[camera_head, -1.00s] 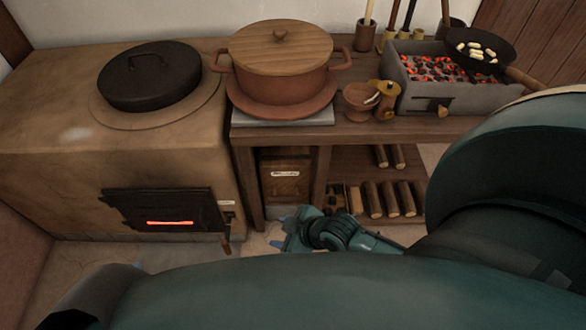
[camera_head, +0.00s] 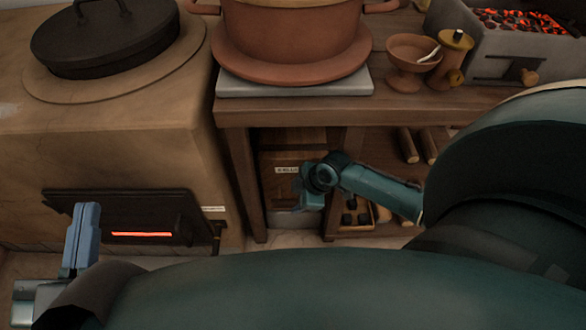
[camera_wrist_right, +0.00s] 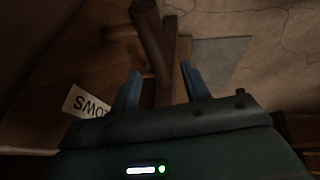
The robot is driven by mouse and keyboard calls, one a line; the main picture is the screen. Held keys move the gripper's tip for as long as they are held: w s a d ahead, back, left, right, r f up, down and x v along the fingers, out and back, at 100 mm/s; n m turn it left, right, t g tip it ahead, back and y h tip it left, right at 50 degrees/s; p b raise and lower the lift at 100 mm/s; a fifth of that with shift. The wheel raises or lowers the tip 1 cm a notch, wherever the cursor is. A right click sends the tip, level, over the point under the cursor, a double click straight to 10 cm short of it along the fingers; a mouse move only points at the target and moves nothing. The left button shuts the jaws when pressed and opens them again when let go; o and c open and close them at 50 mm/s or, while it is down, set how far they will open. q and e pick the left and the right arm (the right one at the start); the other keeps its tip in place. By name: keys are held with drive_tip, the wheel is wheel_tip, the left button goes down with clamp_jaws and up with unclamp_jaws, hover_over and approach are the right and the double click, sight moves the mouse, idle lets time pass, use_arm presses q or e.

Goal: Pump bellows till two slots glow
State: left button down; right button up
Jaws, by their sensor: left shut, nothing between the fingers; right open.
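The bellows (camera_head: 280,190) is a wooden box with a white label under the table, partly hidden by my right gripper (camera_head: 308,200). The dark stove door (camera_head: 85,212) shows one glowing orange slot (camera_head: 142,234). My left gripper (camera_head: 84,235) is shut and empty, in front of the door's left part.
The table (camera_head: 400,103) holds a clay pot (camera_head: 290,35), a small bowl (camera_head: 408,52), a yellow-lidded jar (camera_head: 452,60) and a brazier (camera_head: 490,55). Logs (camera_head: 408,145) lie on the low shelf.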

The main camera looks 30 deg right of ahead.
drive_tip(key=b+x, duration=0.1)
drive_tip(key=x, duration=0.1)
drive_tip(key=shift+w+f, duration=0.1)
drive_tip(key=shift+f, duration=0.3)
drive_tip(key=shift+w+a+f, duration=0.15)
drive_tip(key=shift+f, duration=0.1)
use_arm(q)
drive_tip(key=r+m+h, duration=0.1)
drive_tip(key=r+m+t+h, duration=0.1)
drive_tip(key=shift+w+a+r, duration=0.2)
drive_tip(key=shift+w+r, duration=0.1)
drive_tip(key=shift+w, duration=0.05)
use_arm(e)
drive_tip(key=shift+c, duration=0.2)
clamp_jaws()
